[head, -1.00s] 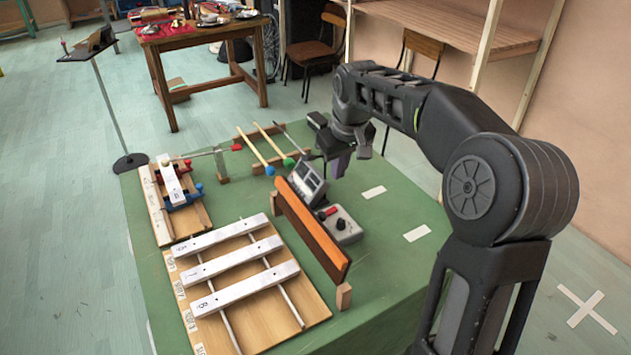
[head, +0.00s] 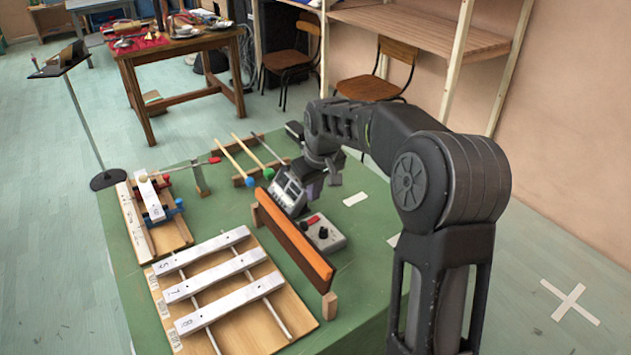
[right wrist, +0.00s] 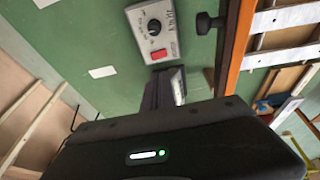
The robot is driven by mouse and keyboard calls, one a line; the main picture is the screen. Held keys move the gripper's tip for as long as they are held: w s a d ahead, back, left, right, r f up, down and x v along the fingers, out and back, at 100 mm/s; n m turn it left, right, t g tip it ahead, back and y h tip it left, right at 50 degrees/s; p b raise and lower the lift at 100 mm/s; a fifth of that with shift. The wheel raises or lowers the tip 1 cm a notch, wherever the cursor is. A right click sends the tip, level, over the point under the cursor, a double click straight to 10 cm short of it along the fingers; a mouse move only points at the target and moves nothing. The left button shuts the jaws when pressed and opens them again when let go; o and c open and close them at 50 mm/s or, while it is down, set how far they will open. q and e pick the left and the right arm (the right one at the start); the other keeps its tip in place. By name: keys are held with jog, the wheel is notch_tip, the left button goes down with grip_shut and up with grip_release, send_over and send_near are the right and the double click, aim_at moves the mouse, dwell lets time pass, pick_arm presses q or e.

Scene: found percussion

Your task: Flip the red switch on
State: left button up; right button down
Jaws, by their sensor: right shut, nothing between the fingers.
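The red switch (head: 313,220) is a small rocker on a grey control box (head: 327,238) with a black knob. The box lies on the green table beside a brown-orange board. In the right wrist view the red switch (right wrist: 158,55) sits at the near end of the box (right wrist: 140,18), just beyond the fingertips. My right gripper (head: 312,192) is shut and empty, slightly above and behind the box. Whether the fingers touch the switch cannot be told. My left gripper is out of view.
The long upright board (head: 293,243) stands close left of the box. White metal bars (head: 215,287) on a wooden base lie further left. Mallets (head: 240,158) rest on a rack behind. The green table is clear to the right of the box, apart from white labels (head: 355,199).

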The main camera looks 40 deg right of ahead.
aim_at(315, 216)
jog(key=x, duration=0.5)
jog(key=s+x, duration=0.1)
jog(key=x, duration=0.1)
jog(key=shift+d+f, duration=0.25)
jog(key=shift+f, duration=0.05)
